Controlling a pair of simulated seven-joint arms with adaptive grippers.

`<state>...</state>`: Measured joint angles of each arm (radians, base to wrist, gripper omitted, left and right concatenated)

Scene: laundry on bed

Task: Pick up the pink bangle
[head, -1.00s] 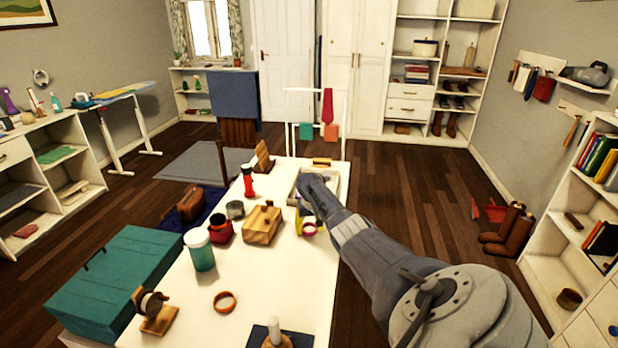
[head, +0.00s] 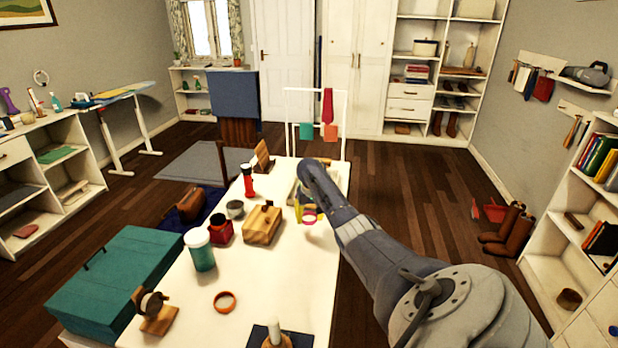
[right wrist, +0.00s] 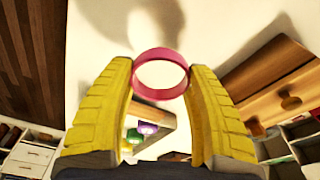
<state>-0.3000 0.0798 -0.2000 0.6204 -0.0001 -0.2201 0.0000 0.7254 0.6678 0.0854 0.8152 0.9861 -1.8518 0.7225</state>
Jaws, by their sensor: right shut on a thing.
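The pink bangle (head: 309,219) is at the right side of the white table (head: 262,283), at the tips of my right gripper (head: 303,212). In the right wrist view the bangle (right wrist: 162,54) is a ring between the two yellow fingertips of the right gripper (right wrist: 161,78), which touch it on both sides. The gripper is shut on it. The bangle appears a little above the tabletop. My left gripper is not in view.
A wooden block stand (head: 262,226) is left of the gripper. A pale tray (head: 295,184) lies behind, partly hidden by my arm.

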